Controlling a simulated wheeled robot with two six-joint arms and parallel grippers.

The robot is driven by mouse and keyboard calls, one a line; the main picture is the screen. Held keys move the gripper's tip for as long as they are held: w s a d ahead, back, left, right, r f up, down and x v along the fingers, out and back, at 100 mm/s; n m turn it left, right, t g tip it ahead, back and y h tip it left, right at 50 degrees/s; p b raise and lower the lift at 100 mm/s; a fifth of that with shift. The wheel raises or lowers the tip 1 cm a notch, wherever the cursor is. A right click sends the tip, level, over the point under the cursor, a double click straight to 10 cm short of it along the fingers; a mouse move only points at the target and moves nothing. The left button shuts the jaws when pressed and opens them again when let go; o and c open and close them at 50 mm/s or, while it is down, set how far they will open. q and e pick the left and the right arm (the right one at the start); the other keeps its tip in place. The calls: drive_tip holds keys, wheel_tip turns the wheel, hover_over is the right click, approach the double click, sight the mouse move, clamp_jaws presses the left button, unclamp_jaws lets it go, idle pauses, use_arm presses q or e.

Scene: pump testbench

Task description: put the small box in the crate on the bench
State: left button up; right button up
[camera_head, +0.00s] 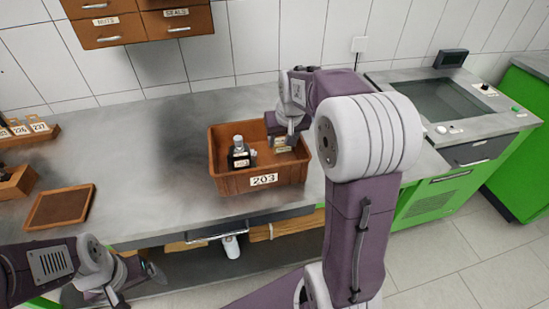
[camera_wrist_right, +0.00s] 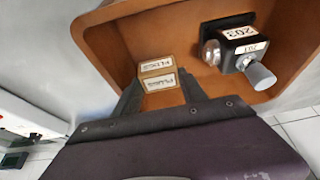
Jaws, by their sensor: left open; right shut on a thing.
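The small box (camera_head: 281,145) is tan with a pale label, inside the right half of the brown crate (camera_head: 228,184) labelled 203. My right gripper (camera_head: 290,138) reaches down into the crate and is shut on it. In the right wrist view the box (camera_wrist_right: 157,75) shows between the two fingertips (camera_wrist_right: 158,92), its labels upside down. I cannot tell whether it touches the crate floor. The crate stands on the grey bench (camera_head: 150,140). My left gripper (camera_head: 135,279) is open and empty at the lower left, in front of the bench edge.
A dark pump with a grey knob (camera_head: 239,156) sits in the crate, left of the box. A brown tray (camera_head: 60,207) lies at the bench's left. Wooden drawers (camera_head: 140,20) hang above. A green test unit (camera_head: 450,105) stands at the right.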

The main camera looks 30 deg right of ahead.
sight(282, 151)
drive_tip(key=shift+f, duration=0.55)
wheel_tip(282, 151, down, 3)
drive_tip(key=shift+s+r+b, duration=0.1)
drive_tip(key=shift+b, duration=0.35)
drive_tip(key=shift+f, duration=0.4)
drive_tip(key=shift+f, duration=0.15)
drive_tip(key=o, duration=1.1)
